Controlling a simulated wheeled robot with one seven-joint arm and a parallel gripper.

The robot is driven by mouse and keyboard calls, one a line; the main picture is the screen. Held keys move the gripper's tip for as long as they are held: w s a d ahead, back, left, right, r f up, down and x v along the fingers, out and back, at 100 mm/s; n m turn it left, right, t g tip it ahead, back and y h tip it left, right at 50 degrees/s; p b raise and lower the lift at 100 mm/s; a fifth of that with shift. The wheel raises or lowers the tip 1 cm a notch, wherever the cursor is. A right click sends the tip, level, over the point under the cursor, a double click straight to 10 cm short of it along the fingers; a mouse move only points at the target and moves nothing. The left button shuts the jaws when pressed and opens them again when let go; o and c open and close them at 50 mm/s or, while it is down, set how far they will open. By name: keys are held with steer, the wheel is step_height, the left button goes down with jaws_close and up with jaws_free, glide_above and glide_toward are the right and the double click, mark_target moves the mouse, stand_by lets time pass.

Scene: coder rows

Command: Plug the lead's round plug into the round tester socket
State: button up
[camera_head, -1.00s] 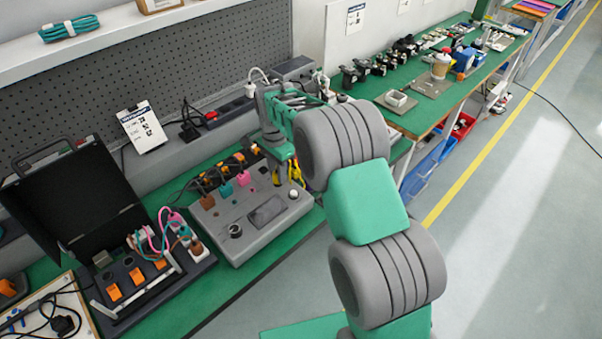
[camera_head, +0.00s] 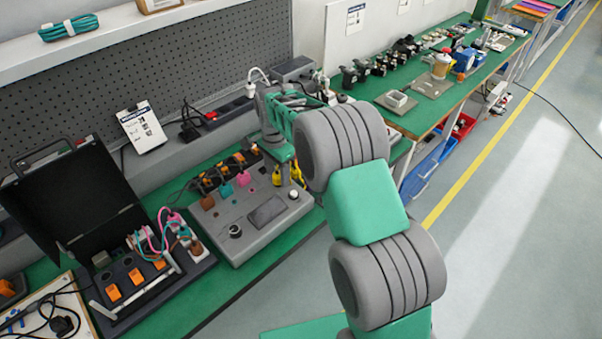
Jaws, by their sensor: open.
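The grey tester box (camera_head: 238,250) sits on the green bench, with a dark screen (camera_head: 266,210) on top. A dark round fitting (camera_head: 235,231) is at its front left and a pale round one (camera_head: 293,194) at its right; I cannot tell which is the round socket. Brown, teal and pink plug-like pieces stand along its back. My gripper (camera_head: 286,176) points down over the tester's right end, open, with yellow parts at its tips. It is small and partly hidden by my arm; I see nothing held. I cannot make out the lead's round plug.
An open black case (camera_head: 75,200) with pink and teal leads (camera_head: 158,235) stands left of the tester. A black strip with orange plugs (camera_head: 238,157) lies behind the tester. A pegboard wall (camera_head: 180,75) rises behind.

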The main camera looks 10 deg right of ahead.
step_height(320, 180, up, 8)
steer(key=shift+f+b, duration=0.25)
steer(key=shift+b, duration=0.4)
steer(key=shift+s+r, duration=0.1)
steer(key=shift+r, duration=0.3)
steer(key=s+d+r+n+t, duration=0.1)
steer(key=s+d+r+n, duration=0.1)
steer(key=s+r+n, duration=0.3)
steer(key=s+d+r+n+t, duration=0.1)
steer(key=s+d+r, duration=0.1)
steer(key=s, duration=0.6)
steer(key=s+d+f+n+t, duration=0.1)
steer(key=s+n, duration=0.5)
steer(key=s, duration=0.6)
steer(key=shift+s+d+f+t, duration=0.3)
steer(key=shift+s+d+f, duration=0.1)
steer(key=shift+d+f, duration=0.35)
